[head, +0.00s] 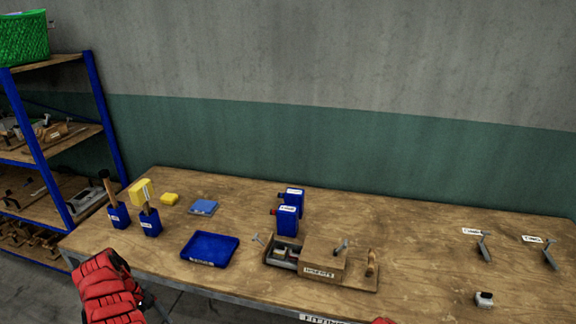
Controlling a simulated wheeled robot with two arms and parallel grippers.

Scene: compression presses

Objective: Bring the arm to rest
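My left arm shows in the head view as a red, segmented shape at the lower left, in front of the workbench's front edge. A dark part at its lower right end, around my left gripper (150,302), is small and cut by shadow, so its fingers cannot be made out. I see nothing held there. Of my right arm only a small red piece shows at the bottom edge, right of centre; its gripper is out of frame. Both arms appear clear of the objects on the wooden workbench (430,260).
A blue-framed shelf (104,120) stands left. The bench's right-centre is mostly free.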

